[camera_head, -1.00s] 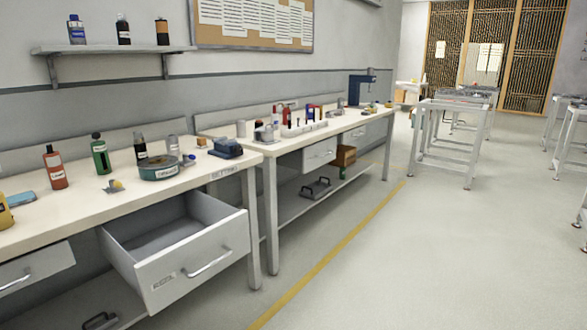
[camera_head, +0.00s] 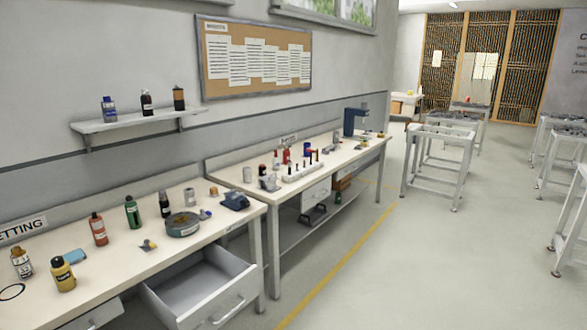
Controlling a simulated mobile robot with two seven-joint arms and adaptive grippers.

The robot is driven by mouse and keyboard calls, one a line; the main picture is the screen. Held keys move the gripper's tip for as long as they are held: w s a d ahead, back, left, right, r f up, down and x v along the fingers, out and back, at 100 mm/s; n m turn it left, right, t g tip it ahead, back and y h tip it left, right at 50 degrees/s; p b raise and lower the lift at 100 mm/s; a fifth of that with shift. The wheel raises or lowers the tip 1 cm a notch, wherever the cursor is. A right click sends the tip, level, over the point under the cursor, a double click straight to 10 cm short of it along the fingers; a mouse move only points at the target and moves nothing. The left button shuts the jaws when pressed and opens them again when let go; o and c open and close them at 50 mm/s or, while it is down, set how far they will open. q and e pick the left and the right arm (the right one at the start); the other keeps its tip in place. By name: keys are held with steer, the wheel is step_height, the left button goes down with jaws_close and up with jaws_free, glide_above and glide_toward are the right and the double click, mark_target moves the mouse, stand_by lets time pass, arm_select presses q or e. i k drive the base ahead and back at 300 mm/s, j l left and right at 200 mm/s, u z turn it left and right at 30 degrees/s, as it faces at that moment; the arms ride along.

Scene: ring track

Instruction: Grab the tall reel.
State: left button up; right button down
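A grey upright cylinder (camera_head: 189,197) stands on the near workbench (camera_head: 105,282), behind a round dark-teal tin (camera_head: 183,225). A shorter tan-and-grey cylinder (camera_head: 213,193) stands to its right. Another pale upright cylinder (camera_head: 247,174) stands at the left end of the far workbench (camera_head: 345,153). Any of these may be the tall reel; they are too small to tell. Neither of my grippers is in view.
Red (camera_head: 98,229), green (camera_head: 132,212) and yellow (camera_head: 63,275) bottles stand on the near bench. An open drawer (camera_head: 215,290) juts from its front. A wall shelf (camera_head: 140,119) holds several bottles. Floor (camera_head: 400,270) right of the yellow line is clear; metal frame tables (camera_head: 440,160) stand beyond.

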mark_target(65, 281)
steer(key=u, duration=1.5)
